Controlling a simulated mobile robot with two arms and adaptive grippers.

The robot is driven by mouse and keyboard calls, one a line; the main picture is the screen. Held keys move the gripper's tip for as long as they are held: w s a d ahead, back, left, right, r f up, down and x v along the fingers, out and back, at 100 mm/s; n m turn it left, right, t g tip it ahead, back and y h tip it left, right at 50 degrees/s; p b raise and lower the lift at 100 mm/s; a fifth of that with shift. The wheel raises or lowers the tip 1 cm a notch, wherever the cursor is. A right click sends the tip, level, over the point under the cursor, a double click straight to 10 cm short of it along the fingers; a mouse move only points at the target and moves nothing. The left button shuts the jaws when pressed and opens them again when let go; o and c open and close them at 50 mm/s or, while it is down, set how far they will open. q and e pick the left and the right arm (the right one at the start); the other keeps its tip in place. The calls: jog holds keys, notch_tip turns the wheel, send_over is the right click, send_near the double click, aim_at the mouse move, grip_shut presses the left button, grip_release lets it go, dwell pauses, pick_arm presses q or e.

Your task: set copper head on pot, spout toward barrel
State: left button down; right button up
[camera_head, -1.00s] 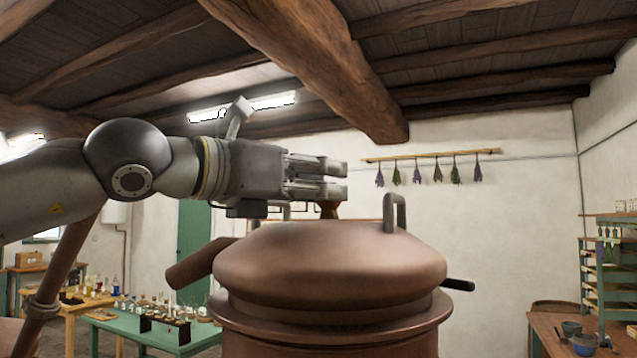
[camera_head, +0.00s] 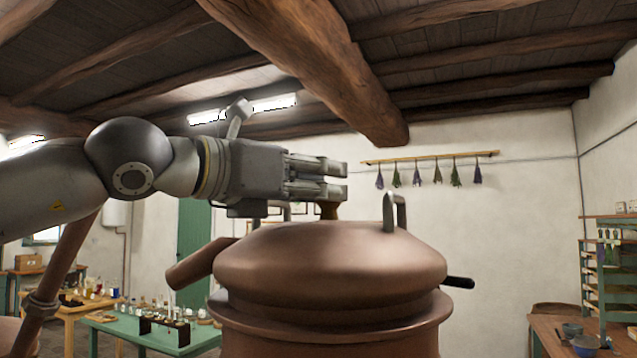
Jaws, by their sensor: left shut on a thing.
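The copper head (camera_head: 330,265) is a wide, rounded dome in the middle, sitting level over the pot's copper rim (camera_head: 425,325). The head's lower edge meets or overlaps the rim; I cannot tell if it is fully seated. Its short spout (camera_head: 202,263) points left and slightly down. A grey loop handle (camera_head: 396,212) stands on its right top. My left gripper (camera_head: 335,181) is above the head's top, its fingers pointing right. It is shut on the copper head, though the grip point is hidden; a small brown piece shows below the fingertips. My right gripper is out of view.
A slanted copper pipe (camera_head: 62,265) with a collar is at left; no barrel is clearly identifiable. A green table (camera_head: 130,335) with glassware stands behind left. A wooden bench (camera_head: 550,340) with bowls is at right. A dark bar (camera_head: 459,283) sticks out right of the pot.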

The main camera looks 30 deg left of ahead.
pick_arm(q)
jog(key=shift+s, duration=0.1)
dwell(0.7)
jog(key=c, duration=1)
grip_release()
jog(key=shift+s, duration=0.1)
jog(key=shift+f+b, duration=0.1)
jog(key=shift+b, duration=0.2)
jog(key=shift+f, duration=0.2)
jog(key=v, duration=1.2)
jog(key=shift+r, duration=0.3)
